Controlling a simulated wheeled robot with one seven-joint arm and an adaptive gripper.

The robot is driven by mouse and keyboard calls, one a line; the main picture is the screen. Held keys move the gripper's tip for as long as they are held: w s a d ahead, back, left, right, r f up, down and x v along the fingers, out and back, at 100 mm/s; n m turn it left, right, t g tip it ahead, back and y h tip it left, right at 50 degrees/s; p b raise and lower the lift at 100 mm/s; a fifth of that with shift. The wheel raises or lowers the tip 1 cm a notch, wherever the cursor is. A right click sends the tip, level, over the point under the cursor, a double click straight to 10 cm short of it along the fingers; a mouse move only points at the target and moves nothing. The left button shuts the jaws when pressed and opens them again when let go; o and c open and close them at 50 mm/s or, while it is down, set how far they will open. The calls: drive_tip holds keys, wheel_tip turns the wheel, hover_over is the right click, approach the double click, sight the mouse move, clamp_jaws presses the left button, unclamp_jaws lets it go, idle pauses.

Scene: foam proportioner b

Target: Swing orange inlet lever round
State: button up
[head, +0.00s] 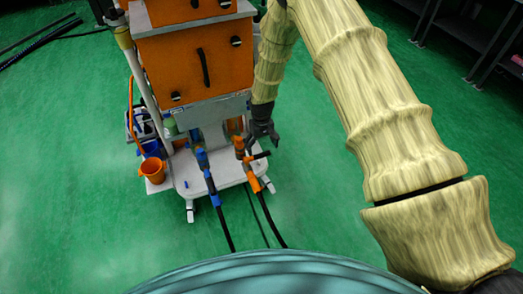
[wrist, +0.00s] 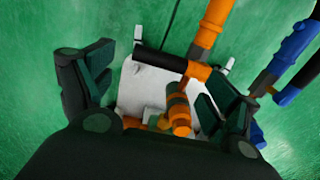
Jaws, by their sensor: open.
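The orange inlet lever shows as a black grip (wrist: 160,60) on an orange pipe fitting in the wrist view. In the head view the lever (head: 260,156) sticks out to the right of the orange inlet pipe (head: 249,173). My gripper (head: 262,132) is beside the inlet in the head view, just above the lever. In the wrist view my gripper (wrist: 155,88) is open, with one finger left of the black grip and the other near the orange fitting on the right. The grip lies roughly across the gap. I cannot tell whether a finger touches it.
A blue inlet pipe (head: 208,175) runs left of the orange one and shows at right in the wrist view (wrist: 290,65). The orange cabinet (head: 200,62) stands above. An orange bucket (head: 153,170) is at left. Green floor (head: 330,190) is free to the right.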

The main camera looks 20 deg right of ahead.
wheel_tip(320, 180, up, 8)
idle(0.4)
idle(0.4)
drive_tip(key=s+f+p, duration=0.1)
drive_tip(key=s+f, duration=0.3)
drive_tip(key=s, duration=0.4)
drive_tip(key=s+d+f+p, duration=0.1)
drive_tip(key=s+f, duration=0.2)
drive_tip(key=s, duration=0.4)
drive_tip(key=s+f+p, duration=0.1)
drive_tip(key=s+f, duration=0.3)
drive_tip(key=s, duration=0.4)
drive_tip(key=s+d+r+m+p, duration=0.1)
drive_tip(key=s, duration=1)
drive_tip(key=s+d+r+p, duration=0.1)
drive_tip(key=s+r, duration=0.1)
drive_tip(key=s, duration=0.9)
drive_tip(key=shift+s+m, duration=0.3)
drive_tip(key=shift+m, duration=0.1)
